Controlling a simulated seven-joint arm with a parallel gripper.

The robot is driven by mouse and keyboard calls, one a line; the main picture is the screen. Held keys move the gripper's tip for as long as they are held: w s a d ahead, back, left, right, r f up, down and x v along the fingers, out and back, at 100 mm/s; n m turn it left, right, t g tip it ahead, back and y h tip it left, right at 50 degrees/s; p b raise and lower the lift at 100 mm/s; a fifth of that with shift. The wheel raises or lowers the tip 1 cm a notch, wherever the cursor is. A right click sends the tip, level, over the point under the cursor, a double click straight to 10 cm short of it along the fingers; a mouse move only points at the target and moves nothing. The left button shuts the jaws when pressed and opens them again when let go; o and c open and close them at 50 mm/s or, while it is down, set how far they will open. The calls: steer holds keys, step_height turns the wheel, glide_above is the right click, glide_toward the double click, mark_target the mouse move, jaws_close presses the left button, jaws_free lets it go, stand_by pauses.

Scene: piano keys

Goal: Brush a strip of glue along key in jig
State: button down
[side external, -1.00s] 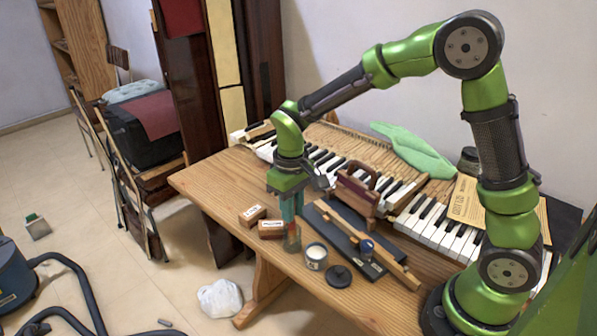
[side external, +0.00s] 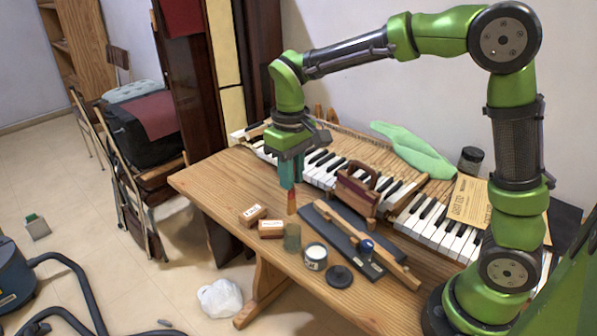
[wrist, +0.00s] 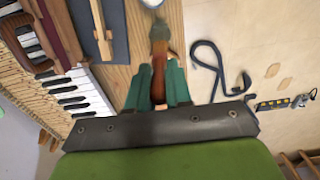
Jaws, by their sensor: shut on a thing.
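My gripper (side external: 290,184) is shut on the brush (side external: 291,203), which hangs bristles down above the table. The wrist view shows the brush's reddish-brown handle (wrist: 158,62) between the teal fingers (wrist: 158,85). The clear jar (side external: 292,238) stands below and beside it. The open pot of white glue (side external: 316,255) is right of the jar, with its dark lid (side external: 339,276) lying alongside. The dark jig (side external: 328,225) holds a long wooden key (side external: 350,234) and has a blue knob (side external: 366,247). The jig also shows in the wrist view (wrist: 117,20). Whether the bristles carry glue cannot be told.
A wooden-handled block (side external: 357,190) stands behind the jig. The piano keyboard (side external: 440,228), a green cloth (side external: 415,150) and a paper (side external: 470,200) fill the back. The table's left part is clear.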

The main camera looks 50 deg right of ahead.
steer(key=shift+r, duration=0.2)
steer(key=s+f, duration=0.2)
steer(key=s, duration=0.5)
step_height(320, 180, down, 6)
stand_by(0.5)
steer(key=shift+f, duration=0.6)
stand_by(1.8)
step_height(320, 180, up, 7)
stand_by(0.8)
stand_by(0.4)
